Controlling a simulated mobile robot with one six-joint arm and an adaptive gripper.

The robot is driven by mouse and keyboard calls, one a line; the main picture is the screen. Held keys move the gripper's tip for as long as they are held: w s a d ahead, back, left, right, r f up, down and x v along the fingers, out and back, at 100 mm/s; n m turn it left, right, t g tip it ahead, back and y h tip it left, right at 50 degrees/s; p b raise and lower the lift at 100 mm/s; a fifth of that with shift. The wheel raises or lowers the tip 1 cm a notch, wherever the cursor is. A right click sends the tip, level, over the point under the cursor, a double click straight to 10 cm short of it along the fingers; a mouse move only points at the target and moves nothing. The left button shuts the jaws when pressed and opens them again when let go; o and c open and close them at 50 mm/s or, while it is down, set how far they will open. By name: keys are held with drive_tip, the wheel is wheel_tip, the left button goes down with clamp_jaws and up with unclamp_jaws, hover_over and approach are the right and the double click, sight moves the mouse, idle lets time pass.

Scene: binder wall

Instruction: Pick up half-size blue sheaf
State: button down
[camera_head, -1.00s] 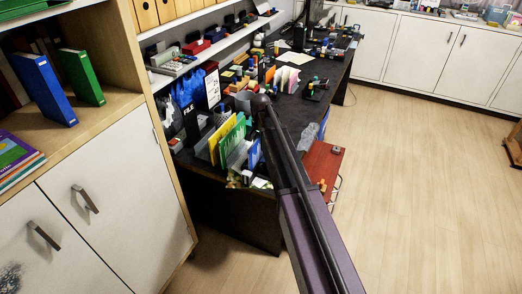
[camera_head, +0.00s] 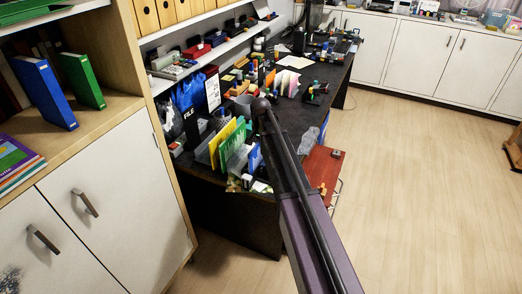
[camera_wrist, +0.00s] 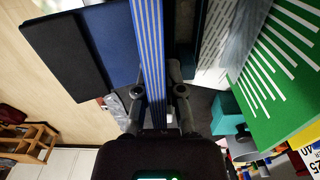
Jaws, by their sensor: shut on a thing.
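In the wrist view, my gripper (camera_wrist: 155,86) is shut on a thin sheaf (camera_wrist: 149,40) with a blue and tan striped edge, which stands between its two fingers. A blue face (camera_wrist: 112,45) shows just left of that edge, with a dark panel (camera_wrist: 60,62) beyond it. I cannot tell whether these belong to the same sheaf. In the head view, my arm hides the gripper. A blue sheet (camera_head: 254,158) shows left of the arm near the desk's front edge, and a small blue strip (camera_head: 324,124) shows right of it.
A green striped folder (camera_wrist: 280,70) is close on the right in the wrist view. Yellow and green folders (camera_head: 228,143) stand on the cluttered black desk (camera_head: 298,118). A red cabinet (camera_head: 321,170) is beside the desk.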

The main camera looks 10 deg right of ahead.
drive_tip(key=shift+r, duration=0.1)
wheel_tip(320, 180, up, 10)
drive_tip(key=p, duration=1)
drive_tip(key=shift+r, duration=0.15)
drive_tip(key=shift+r+p, duration=0.1)
drive_tip(key=shift+p, duration=0.2)
wheel_tip(320, 180, up, 12)
drive_tip(key=p, duration=1.2)
drive_tip(key=shift+r, duration=0.2)
drive_tip(key=shift+d, duration=0.1)
